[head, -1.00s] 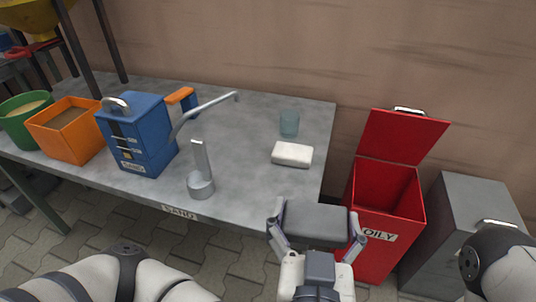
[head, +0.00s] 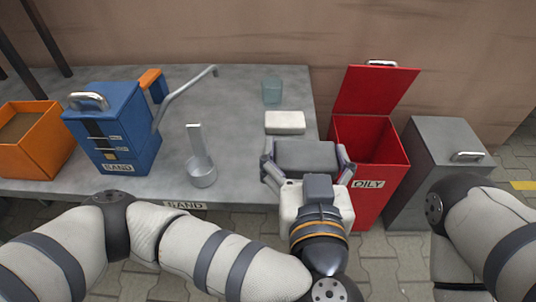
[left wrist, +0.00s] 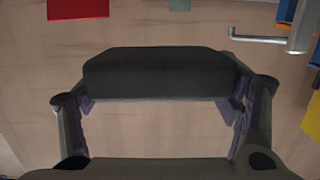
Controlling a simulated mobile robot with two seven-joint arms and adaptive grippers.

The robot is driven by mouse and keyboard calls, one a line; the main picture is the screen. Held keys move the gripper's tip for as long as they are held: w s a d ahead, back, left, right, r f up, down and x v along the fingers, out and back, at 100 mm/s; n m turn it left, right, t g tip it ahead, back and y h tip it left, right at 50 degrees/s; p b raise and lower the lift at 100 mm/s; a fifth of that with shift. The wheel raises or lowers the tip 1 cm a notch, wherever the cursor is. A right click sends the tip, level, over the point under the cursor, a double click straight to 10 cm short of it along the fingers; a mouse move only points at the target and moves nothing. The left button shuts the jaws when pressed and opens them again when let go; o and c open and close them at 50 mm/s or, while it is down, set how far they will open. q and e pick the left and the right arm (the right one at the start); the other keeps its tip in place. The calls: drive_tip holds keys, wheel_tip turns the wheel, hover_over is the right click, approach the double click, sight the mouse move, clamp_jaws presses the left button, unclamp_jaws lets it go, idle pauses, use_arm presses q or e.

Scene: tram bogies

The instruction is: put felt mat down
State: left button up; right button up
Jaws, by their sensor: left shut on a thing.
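The felt mat is a dark grey, thick rectangular block (head: 305,155) in the head view. My left gripper (head: 307,164) is shut on it, with one finger at each end. The mat is held near the front right corner of the grey table (head: 240,110); whether it touches the table cannot be told. In the left wrist view the mat (left wrist: 165,75) spans the gap between the fingers. My right gripper is not in view.
A white block (head: 285,122) and a teal cup (head: 271,90) stand behind the mat. A metal scoop (head: 202,172), a blue sand box (head: 115,130) and an orange bin (head: 30,145) are to the left. An open red bin marked OILY (head: 378,200) and a grey box (head: 440,160) are right.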

use_arm(q)
drive_tip(key=w+a+f+b, duration=0.1)
drive_tip(key=w+f, duration=0.1)
drive_tip(key=w+a+f+b, duration=0.1)
drive_tip(key=w+a, duration=0.1)
drive_tip(key=shift+w+a+f+b, duration=0.15)
drive_tip(key=shift+a+f+b, duration=0.05)
drive_tip(key=shift+f+b, duration=0.2)
drive_tip(key=w+f, duration=0.1)
drive_tip(key=w+a+f+b, duration=0.1)
drive_tip(key=f, duration=0.1)
drive_tip(key=w+a+f, duration=0.1)
drive_tip(key=shift+a+f+b, duration=0.2)
drive_tip(key=shift+f+b, duration=0.05)
drive_tip(key=shift+b, duration=0.1)
wheel_tip(320, 180, down, 3)
drive_tip(key=shift+w+f+b, duration=0.1)
drive_tip(key=shift+w+b, duration=0.05)
drive_tip(key=shift+b, duration=0.55)
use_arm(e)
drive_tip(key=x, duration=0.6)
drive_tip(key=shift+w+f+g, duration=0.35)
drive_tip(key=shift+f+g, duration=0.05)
use_arm(q)
drive_tip(key=o, duration=1)
